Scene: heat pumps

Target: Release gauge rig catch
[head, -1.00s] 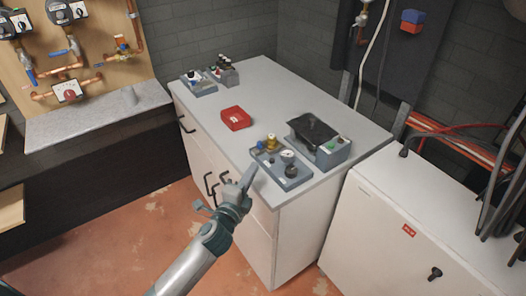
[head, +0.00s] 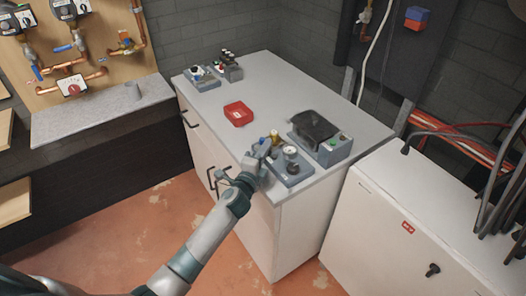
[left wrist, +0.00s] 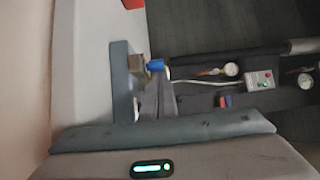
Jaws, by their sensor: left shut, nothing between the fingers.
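The gauge rig (head: 293,180) is a grey block near the front edge of the white cabinet top, with a white-faced gauge (head: 290,151), a dark knob and a brass fitting (head: 274,136). My left gripper (head: 262,149) is shut and empty at the rig's left end, in front of the brass fitting. It covers part of that end in the head view. In the left wrist view, a blue part (left wrist: 155,65) and the brass fitting (left wrist: 136,62) show just beyond the fingertips (left wrist: 153,82). I cannot tell whether the fingers touch the blue part. My right gripper is out of view.
A device with a black top (head: 314,127) stands close behind the rig. A red tray (head: 238,113) lies to its left, and grey control boxes (head: 202,79) stand farther back. A white cabinet (head: 400,225) is at the right. The cabinet top between them is clear.

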